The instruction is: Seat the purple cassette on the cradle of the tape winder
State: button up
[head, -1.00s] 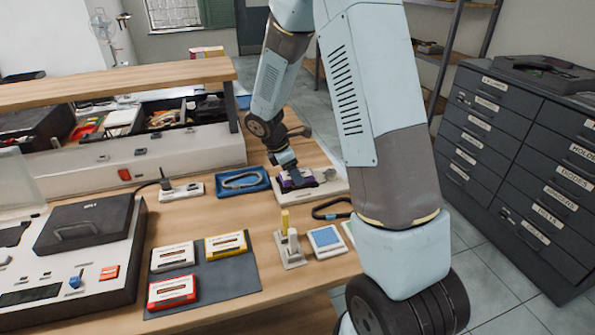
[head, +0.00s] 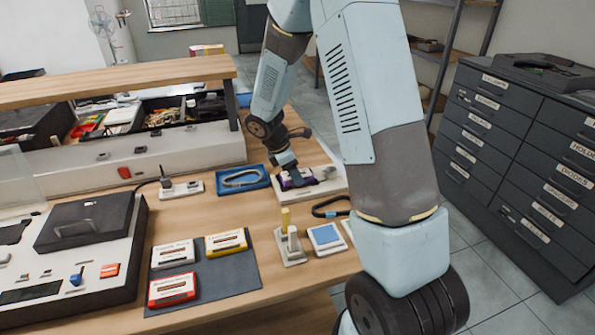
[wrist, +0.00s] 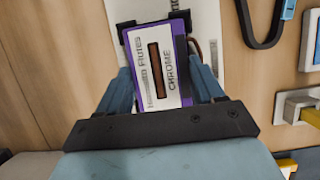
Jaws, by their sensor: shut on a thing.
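The purple cassette (wrist: 165,73) has a white label and a dark reddish window. In the wrist view it lies between the two blue fingers of my gripper (wrist: 163,76), which is shut on its sides. Black corner pieces of the cradle (wrist: 125,31) stand at both far corners of the cassette. Whether the cassette rests fully down on the cradle I cannot tell. In the head view the cassette (head: 294,180) shows as a small purple patch under my gripper (head: 289,177), over the left part of the pale tape winder (head: 328,187).
A blue tray (head: 243,189) holding a looped tool is left of the winder. A dark carabiner-like loop (head: 332,208), a blue-topped block (head: 326,237) and a grey stand (head: 290,248) lie nearer. Red, yellow and white cassettes lie on a dark mat (head: 226,277).

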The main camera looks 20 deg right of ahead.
jog(key=shift+f, duration=0.15)
dwell(0.3)
jog(key=o, duration=1.1)
jog(key=shift+d+r+v, duration=0.15)
jog(key=shift+d+v, duration=0.2)
jog(key=shift+v, duration=2.85)
jog(key=shift+d+r+v, duration=0.15)
jog(key=shift+d+v, duration=0.25)
jog(key=shift+v, duration=2.8)
jog(key=shift+d+r+v, duration=0.15)
jog(key=shift+d+v, duration=0.2)
jog(key=shift+v, duration=2.85)
